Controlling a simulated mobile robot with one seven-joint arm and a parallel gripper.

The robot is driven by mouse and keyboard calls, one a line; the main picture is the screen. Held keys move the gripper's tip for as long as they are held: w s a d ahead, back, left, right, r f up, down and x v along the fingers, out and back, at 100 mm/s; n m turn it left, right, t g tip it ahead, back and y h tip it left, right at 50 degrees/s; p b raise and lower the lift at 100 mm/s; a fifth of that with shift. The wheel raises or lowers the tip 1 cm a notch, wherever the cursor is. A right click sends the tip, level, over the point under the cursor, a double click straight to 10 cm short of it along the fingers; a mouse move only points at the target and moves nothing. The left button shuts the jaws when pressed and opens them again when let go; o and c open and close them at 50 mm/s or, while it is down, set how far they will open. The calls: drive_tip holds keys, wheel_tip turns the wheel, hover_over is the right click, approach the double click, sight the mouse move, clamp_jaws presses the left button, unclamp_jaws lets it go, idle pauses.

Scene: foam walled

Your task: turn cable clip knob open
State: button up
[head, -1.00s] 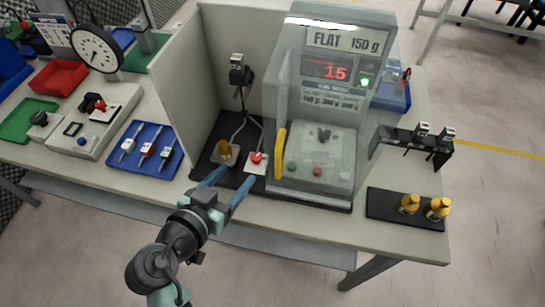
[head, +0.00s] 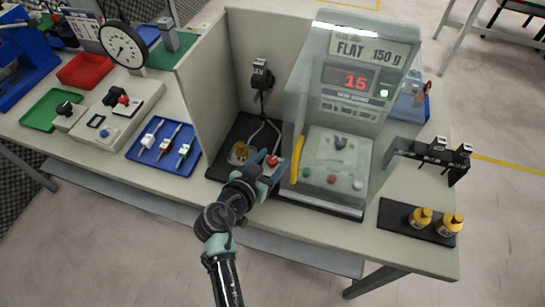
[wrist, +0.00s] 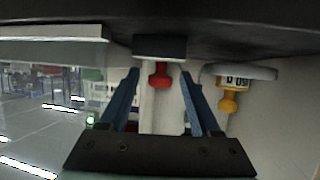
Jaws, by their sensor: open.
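The red knob (head: 272,160) sits on a small clip block at the front of the dark base, beside the clear-sided weighing cabinet. My gripper (head: 268,168) is open at this knob, its blue fingers reaching towards it from the front. In the wrist view, the red knob (wrist: 160,75) shows between the two fingertips, with a gap on each side. It hangs below a dark block in that view. I cannot tell which way the knob is turned. My wrist hides part of the clip in the head view.
A yellow weight (head: 240,152) stands on a pan just left of the knob and shows right of my fingers in the wrist view (wrist: 229,100). The cabinet (head: 335,150), with a yellow handle (head: 297,160), is close on the right. A partition (head: 205,100) stands left.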

drive_tip(key=shift+w+d+f, duration=0.15)
drive_tip(key=shift+w, duration=0.1)
drive_tip(key=shift+c, duration=0.2)
clamp_jaws()
drive_tip(key=shift+n+t+y+p, duration=0.3)
drive_tip(key=shift+n+y+p, duration=0.05)
drive_tip(key=shift+n+y, duration=0.4)
